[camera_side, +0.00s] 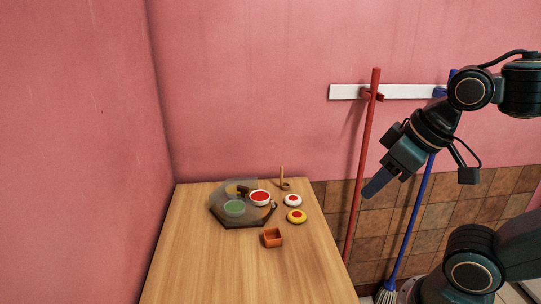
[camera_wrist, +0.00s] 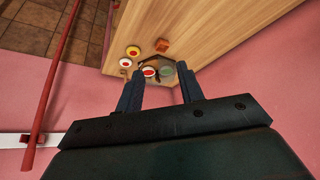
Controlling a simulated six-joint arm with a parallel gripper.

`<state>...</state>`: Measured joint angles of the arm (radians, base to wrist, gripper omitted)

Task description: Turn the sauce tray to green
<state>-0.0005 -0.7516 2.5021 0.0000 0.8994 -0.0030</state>
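The sauce tray (camera_side: 240,222) is a dark, flat-sided tray on the wooden table, with a translucent grey cover over its left and back part. A bowl of red sauce (camera_side: 260,198) shows clear at its right side. A green sauce (camera_side: 234,207) and a yellow sauce (camera_side: 233,189) show dimly under the cover. A dark handle-like piece (camera_side: 243,190) lies near the middle. In the wrist view the red sauce (camera_wrist: 149,71) and green sauce (camera_wrist: 167,71) show beyond my fingers. My gripper (camera_wrist: 160,92) is open and empty, high up and right of the table, far from the tray.
A white round item (camera_side: 292,200) and a yellow round item (camera_side: 296,216), both with red centres, sit right of the tray. A small orange box (camera_side: 272,238) stands in front. A wooden hook-like piece (camera_side: 284,182) is behind. A red pole (camera_side: 363,160) and a blue broom (camera_side: 411,215) stand beside the table.

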